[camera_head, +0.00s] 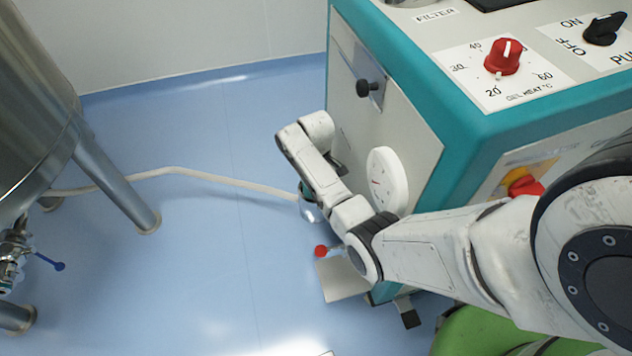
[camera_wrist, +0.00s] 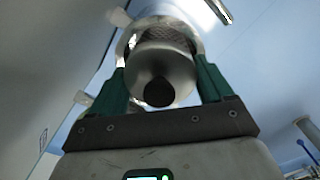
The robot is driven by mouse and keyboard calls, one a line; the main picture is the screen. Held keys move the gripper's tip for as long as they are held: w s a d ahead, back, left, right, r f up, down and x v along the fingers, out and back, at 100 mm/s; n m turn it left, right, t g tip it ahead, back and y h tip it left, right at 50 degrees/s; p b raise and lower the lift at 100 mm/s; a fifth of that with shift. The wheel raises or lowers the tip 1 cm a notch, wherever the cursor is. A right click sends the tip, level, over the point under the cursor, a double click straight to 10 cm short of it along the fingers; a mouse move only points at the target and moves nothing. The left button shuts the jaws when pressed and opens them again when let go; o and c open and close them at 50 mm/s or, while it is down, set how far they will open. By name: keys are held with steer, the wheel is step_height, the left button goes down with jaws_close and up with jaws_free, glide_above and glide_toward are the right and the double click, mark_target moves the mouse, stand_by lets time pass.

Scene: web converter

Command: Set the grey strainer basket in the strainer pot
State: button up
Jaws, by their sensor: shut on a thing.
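My gripper (camera_wrist: 163,78), with green fingers, is shut on the grey strainer basket (camera_wrist: 160,65). The basket shows in the wrist view as a grey rounded top with a black knob and dark mesh beyond it. A bright metal ring, seemingly the rim of the strainer pot (camera_wrist: 192,38), shows around the far end of the basket. I cannot tell how far the basket is inside it. In the head view, my gripper (camera_head: 307,188) points down beside the machine's side, above a shiny metal part, seemingly the pot (camera_head: 311,213). The basket is mostly hidden there by the gripper and arm.
The teal and white machine (camera_head: 400,100) stands close at the right, with a black knob (camera_head: 369,88) and a white dial (camera_head: 387,180) on its side. A pale hose (camera_head: 200,174) crosses the blue floor. A red-ended handle (camera_head: 321,251) is below. A steel tank (camera_head: 35,110) stands left.

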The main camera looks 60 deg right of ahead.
steer(key=shift+f, duration=0.1)
steer(key=shift+f, duration=0.35)
steer(key=shift+f, duration=0.15)
steer(key=o, duration=1.2)
